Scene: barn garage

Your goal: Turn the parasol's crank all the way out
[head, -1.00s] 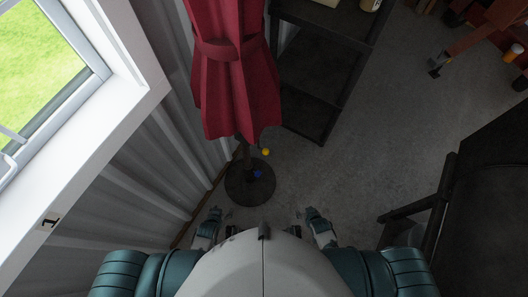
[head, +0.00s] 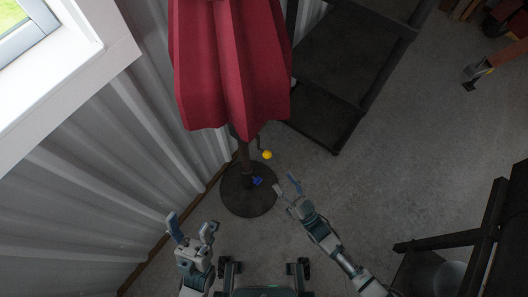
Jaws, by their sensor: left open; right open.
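The closed red parasol (head: 232,70) stands upright on a dark round base (head: 240,205), its brown pole (head: 244,158) showing below the cloth. A yellow ball knob (head: 267,155), apparently the crank's grip, sits just right of the pole; the crank arm is too dark to make out fully. A small blue knob (head: 257,181) is low at the pole. My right gripper (head: 286,185) is open and empty, below and right of the yellow knob in the picture, apart from it. My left gripper (head: 191,226) is open and empty, left of the base.
A corrugated wall (head: 90,165) with a window is close on the left. A dark shelf (head: 345,60) stands behind the parasol to the right. A dark framed object (head: 490,225) is at the lower right. The concrete floor (head: 410,140) between them is clear.

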